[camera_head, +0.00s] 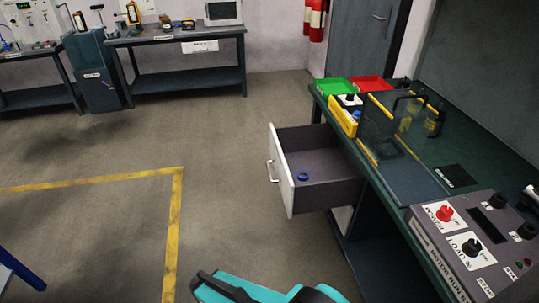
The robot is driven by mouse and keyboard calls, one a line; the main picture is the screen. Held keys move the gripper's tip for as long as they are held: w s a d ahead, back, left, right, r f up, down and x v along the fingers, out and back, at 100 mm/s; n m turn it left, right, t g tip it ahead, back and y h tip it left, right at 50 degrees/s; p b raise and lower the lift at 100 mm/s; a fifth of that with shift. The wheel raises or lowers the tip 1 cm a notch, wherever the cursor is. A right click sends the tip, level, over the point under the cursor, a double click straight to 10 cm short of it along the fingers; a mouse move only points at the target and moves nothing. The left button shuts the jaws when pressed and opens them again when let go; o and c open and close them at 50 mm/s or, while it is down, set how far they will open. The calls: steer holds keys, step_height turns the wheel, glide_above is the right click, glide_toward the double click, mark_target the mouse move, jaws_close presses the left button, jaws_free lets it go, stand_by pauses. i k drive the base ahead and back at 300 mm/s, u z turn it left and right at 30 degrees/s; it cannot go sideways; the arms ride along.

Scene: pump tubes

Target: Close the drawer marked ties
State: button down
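A drawer (283,173) with a pale front and a silver handle stands pulled out from under the green workbench at the right. Its front faces left. The drawer's dark inside is open to view, and a small blue ring (302,176) lies in it near the front. I cannot read any marking on the drawer. My gripper is not in view.
The workbench top (462,150) carries a green tray (334,90), a red tray (371,83), a clear guard and a grey control box (478,262). The floor (222,200) left of the drawer is clear, with yellow tape lines. Benches stand at the back left.

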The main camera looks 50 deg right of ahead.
mark_target(335, 181)
steer(key=z, duration=0.05)
steer(key=i, duration=0.7)
steer(key=u, duration=0.55)
steer(key=i, duration=0.55)
steer(key=u, duration=0.05)
steer(key=k, duration=0.55)
steer(key=z, duration=0.05)
